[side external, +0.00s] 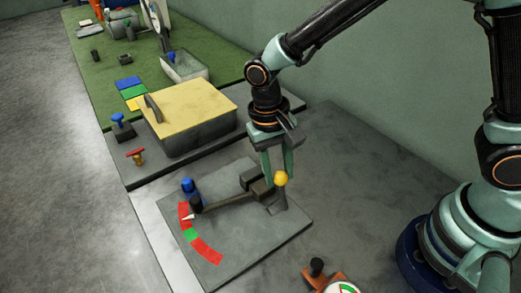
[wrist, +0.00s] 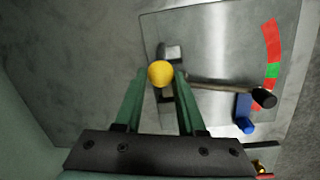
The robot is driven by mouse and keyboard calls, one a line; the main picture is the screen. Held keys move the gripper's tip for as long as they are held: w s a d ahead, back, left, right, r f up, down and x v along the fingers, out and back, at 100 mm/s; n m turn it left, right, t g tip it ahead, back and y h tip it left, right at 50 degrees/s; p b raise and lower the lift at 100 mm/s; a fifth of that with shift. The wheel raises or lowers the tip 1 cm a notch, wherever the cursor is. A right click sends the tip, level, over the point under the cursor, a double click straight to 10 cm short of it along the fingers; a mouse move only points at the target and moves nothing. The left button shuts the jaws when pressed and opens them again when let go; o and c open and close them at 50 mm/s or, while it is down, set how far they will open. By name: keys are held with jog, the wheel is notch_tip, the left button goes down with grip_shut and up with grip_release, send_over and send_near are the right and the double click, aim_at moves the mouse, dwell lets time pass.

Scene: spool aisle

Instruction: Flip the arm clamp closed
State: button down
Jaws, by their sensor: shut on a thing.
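The arm clamp appears to be the dark mechanism (side external: 262,189) with a yellow ball knob (side external: 280,179), on a grey plate (side external: 262,242). My gripper (side external: 277,176) points down and is shut on the yellow knob, which also shows between the fingertips in the wrist view (wrist: 160,73). A long thin arm (side external: 228,202) runs from the mechanism to a black knob (side external: 196,202) with a pale pointer tip. The tip lies over a red part of the red-green-red arc (side external: 207,250), off the green patch. My fingers partly hide the mechanism.
A blue knob (side external: 187,186) stands on the plate beside the arm's end. A yellow-lidded box (side external: 188,105) stands behind, near a red valve-like handle (side external: 136,156). An orange piece with a dial (side external: 342,285) is at the front. The bench right of the plate is clear.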

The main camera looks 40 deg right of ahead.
jog(key=shift+w+a, duration=0.2)
jog(key=shift+w, duration=0.15)
jog(key=c, duration=0.5)
grip_release()
jog(key=shift+s, duration=0.1)
jog(key=r, duration=0.4)
jog(key=w+r, duration=0.1)
jog(key=r, duration=0.7)
jog(key=shift+w+a, duration=0.3)
jog(key=shift+a, duration=0.05)
jog(key=shift+d, duration=0.1)
jog(key=s+d+r+n+t, duration=0.1)
jog(key=d+t, duration=0.1)
jog(key=d, duration=0.4)
jog(key=s+d+r+n+t, duration=0.1)
jog(key=s+d+r+t, duration=0.1)
jog(key=d, duration=0.4)
jog(key=s+d+r+n+t, duration=0.1)
jog(key=d+t, duration=0.2)
jog(key=d, duration=0.3)
jog(key=shift+s+d+r+y, duration=0.15)
jog(key=shift+s+r+y, duration=0.05)
jog(key=shift+s+y, duration=0.2)
